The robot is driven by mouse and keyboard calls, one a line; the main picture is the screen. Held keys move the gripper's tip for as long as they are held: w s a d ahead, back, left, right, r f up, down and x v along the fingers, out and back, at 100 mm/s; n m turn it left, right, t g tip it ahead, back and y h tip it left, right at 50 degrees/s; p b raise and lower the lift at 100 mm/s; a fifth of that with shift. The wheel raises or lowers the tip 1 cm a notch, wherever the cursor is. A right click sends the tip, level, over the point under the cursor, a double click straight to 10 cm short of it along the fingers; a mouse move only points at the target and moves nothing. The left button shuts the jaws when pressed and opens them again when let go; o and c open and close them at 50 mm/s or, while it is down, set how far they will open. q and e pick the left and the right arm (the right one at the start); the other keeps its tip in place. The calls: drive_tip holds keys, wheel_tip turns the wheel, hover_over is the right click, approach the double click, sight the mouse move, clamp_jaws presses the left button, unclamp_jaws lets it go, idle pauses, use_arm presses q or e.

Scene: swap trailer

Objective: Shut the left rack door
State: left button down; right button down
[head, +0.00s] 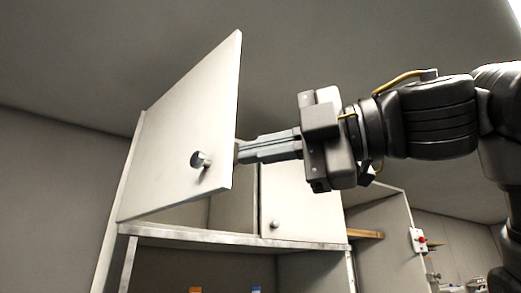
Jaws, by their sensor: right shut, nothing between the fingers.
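The left rack door (180,135) is a white panel with a round metal knob (201,160) near its lower right corner. It stands open, swung out from the rack, with a gap along its bottom edge. My right gripper (240,152) is shut and empty. Its fingertips are at the door's free right edge, partly hidden behind it; whether they touch the door I cannot tell. My left gripper is not in view.
The right rack door (295,203), with its own knob (275,223), looks shut beside the opening. Below runs the rack's metal frame (230,235) over an open bay. A wall box with a red button (422,240) is at the right.

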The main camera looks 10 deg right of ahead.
sight(227, 171)
drive_tip(key=w+a+p, duration=0.1)
drive_tip(key=w, duration=0.1)
drive_tip(key=w+a+p, duration=0.1)
drive_tip(key=w+p, duration=0.1)
drive_tip(key=w+a+p, duration=0.1)
drive_tip(key=w, duration=0.1)
drive_tip(key=shift+w+a+r+p, duration=0.1)
drive_tip(key=shift+w+a+p, duration=0.15)
drive_tip(key=shift+w+p, duration=0.15)
drive_tip(key=shift+w+d, duration=0.2)
drive_tip(key=shift+d, duration=0.1)
drive_tip(key=shift+s+a, duration=0.1)
drive_tip(key=shift+a, duration=0.2)
drive_tip(key=shift+d, duration=0.1)
